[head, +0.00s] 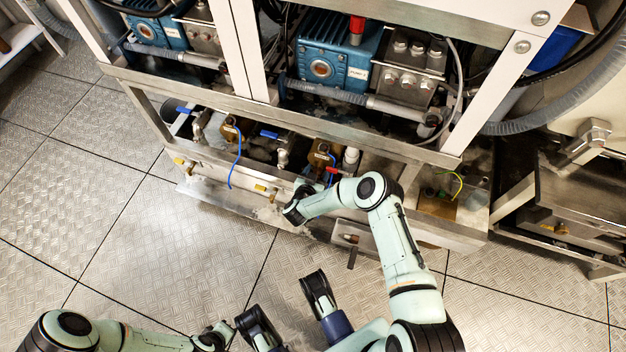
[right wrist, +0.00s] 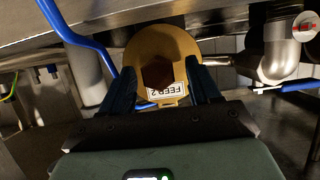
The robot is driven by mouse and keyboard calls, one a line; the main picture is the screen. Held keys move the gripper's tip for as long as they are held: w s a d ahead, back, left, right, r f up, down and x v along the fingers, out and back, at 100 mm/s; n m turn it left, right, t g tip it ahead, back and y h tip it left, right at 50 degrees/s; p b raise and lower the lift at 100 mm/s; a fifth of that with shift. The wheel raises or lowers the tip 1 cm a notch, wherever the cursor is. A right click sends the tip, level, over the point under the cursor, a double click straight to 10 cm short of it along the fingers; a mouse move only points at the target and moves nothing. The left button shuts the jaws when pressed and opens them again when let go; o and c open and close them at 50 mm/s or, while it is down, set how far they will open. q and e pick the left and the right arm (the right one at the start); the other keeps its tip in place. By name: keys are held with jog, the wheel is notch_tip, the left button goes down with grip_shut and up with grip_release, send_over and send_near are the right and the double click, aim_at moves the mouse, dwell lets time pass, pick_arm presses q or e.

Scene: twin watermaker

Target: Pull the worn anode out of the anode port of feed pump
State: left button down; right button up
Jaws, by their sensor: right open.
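In the right wrist view a round brass-coloured pump face (right wrist: 186,52) carries an upside-down label (right wrist: 166,90) reading "FEED 2". A dark brown hexagonal piece (right wrist: 158,73), apparently the anode or its plug, sits at its centre. My right gripper (right wrist: 163,92) is open, with one dark blue finger on each side of the lower part of this face. I cannot tell whether they touch it. In the head view my right gripper (head: 292,212) is at the front of the low shelf, below a brass pump (head: 320,153). My left arm's end (head: 215,338) is low in the picture; its fingers are unclear.
A blue cable (right wrist: 85,43) runs close left of the brass face. A pipe fitting (right wrist: 278,58) and a blue handle (right wrist: 297,86) are on its right. Another brass pump (head: 230,128) stands farther left on the shelf. The metal floor (head: 200,260) in front is largely clear.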

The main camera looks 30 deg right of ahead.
jog(key=shift+w+d+f, duration=0.1)
jog(key=shift+w+d, duration=0.05)
jog(key=shift+d, duration=0.05)
pick_arm(q)
jog(key=shift+s+f, duration=0.15)
jog(key=shift+s, duration=0.05)
